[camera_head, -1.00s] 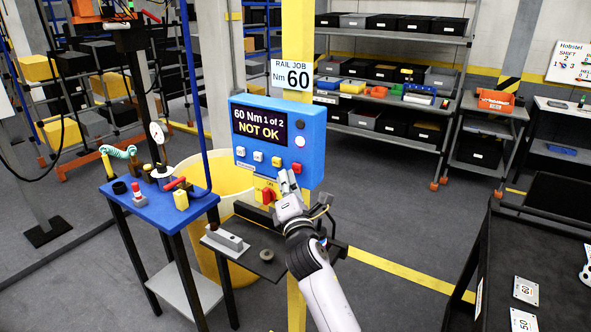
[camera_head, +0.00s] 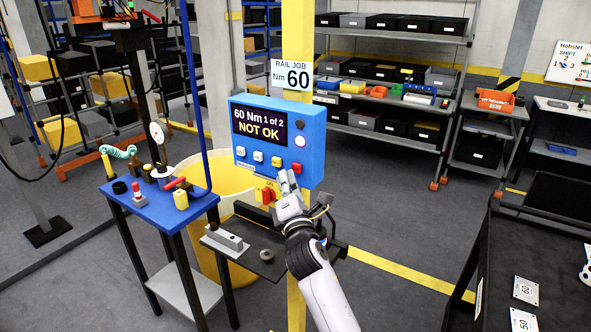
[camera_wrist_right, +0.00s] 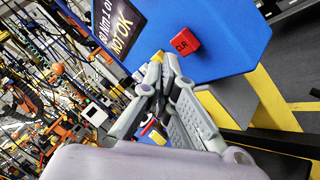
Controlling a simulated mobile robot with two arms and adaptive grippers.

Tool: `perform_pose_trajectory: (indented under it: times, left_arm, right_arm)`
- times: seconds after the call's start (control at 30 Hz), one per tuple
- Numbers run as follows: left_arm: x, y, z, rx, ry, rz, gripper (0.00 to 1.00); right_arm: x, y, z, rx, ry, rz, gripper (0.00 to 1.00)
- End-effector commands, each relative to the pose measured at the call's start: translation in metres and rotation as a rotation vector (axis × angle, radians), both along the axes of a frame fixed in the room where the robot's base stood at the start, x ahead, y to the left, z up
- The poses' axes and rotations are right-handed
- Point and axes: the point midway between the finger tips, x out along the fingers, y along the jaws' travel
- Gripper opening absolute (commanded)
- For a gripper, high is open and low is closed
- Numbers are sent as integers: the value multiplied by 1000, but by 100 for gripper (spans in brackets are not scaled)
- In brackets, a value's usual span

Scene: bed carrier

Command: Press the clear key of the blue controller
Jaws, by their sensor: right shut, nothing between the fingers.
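The blue controller (camera_head: 308,150) is fixed to the yellow post. Its display (camera_head: 259,127) reads "60 Nm 1 of 2 NOT OK". A row of small keys runs below the display. The red clear key (camera_head: 297,168) is at the row's right end; in the right wrist view the red key (camera_wrist_right: 185,41) is marked "CLR". My right gripper (camera_head: 288,182) is shut and empty, just below the clear key. In the right wrist view its fingertips (camera_wrist_right: 164,60) are close to the key, with a small gap in the picture. My left gripper is not in view.
A red switch (camera_head: 268,194) sits under the controller, near my right gripper. A blue-topped table (camera_head: 160,208) with tools stands left, and a yellow bin (camera_head: 228,180) is behind it. A black table (camera_head: 500,250) is at right. A sign (camera_head: 291,75) hangs above the controller.

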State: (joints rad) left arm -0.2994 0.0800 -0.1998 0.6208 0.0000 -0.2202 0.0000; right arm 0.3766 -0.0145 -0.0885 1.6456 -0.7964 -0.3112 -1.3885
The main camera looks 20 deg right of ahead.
Motion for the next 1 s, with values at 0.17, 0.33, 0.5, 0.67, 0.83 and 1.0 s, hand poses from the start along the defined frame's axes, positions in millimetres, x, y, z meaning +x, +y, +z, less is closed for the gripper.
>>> perform_pose_trajectory:
  times: [0.17,0.33,0.5,0.67,0.83,1.0]
  left_arm:
    - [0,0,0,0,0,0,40]
    - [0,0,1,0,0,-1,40]
    - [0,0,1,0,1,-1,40]
    - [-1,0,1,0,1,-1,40]
    - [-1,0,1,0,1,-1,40]
    - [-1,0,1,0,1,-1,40]
  right_arm:
    - [1,-1,0,0,0,0,0]
    - [4,-6,1,-1,-1,0,0]
    - [5,-7,0,0,0,0,0]
    - [5,-7,0,0,0,0,0]
    - [6,-7,0,0,0,0,0]
    - [7,-9,0,0,0,0,0]
